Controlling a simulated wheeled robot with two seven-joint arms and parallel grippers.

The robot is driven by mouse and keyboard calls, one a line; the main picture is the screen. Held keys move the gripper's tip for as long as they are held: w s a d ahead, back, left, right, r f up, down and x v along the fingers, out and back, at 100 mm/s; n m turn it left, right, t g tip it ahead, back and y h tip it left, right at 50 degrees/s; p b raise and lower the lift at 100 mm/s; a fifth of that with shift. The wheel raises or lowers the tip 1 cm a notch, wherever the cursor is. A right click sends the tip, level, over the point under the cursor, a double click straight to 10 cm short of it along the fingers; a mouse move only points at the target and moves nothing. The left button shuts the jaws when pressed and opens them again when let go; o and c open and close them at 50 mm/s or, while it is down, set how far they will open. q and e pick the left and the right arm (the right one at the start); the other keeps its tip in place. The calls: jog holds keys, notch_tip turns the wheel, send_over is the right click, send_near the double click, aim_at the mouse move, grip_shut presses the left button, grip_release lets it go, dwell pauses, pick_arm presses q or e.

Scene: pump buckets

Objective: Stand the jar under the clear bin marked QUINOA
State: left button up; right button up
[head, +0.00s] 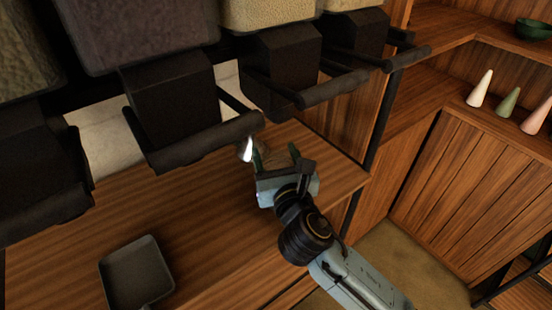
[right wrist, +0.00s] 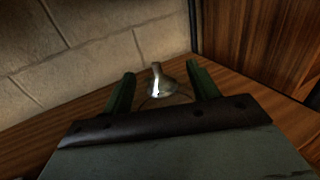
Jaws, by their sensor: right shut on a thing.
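My right gripper (head: 275,156) is above the wooden counter, near the front of the bin dispensers. It is shut on the jar, which is clear and hard to make out. A bright glint on the jar (head: 247,150) shows beside the fingers; the right wrist view shows shiny glass of the jar (right wrist: 158,86) between the two green fingers. I cannot tell whether it touches the counter. Clear bins of grain hang above black dispensers: a purplish-brown one (head: 145,35), a pale yellow one (head: 265,12) and others cut off. No QUINOA label is readable. My left gripper is out of view.
Black dispenser handles (head: 210,142) jut out low over the counter (head: 215,205). A dark square tray (head: 137,275) lies at the front left. A black post (head: 383,125) stands at the right. Cones (head: 508,101) and a green bowl (head: 533,29) sit on shelves farther right.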

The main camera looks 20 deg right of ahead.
jog(key=shift+f, duration=0.15)
jog(key=o, duration=1.4)
jog(key=shift+r, duration=0.2)
jog(key=s, duration=1.2)
jog(key=shift+a, duration=0.25)
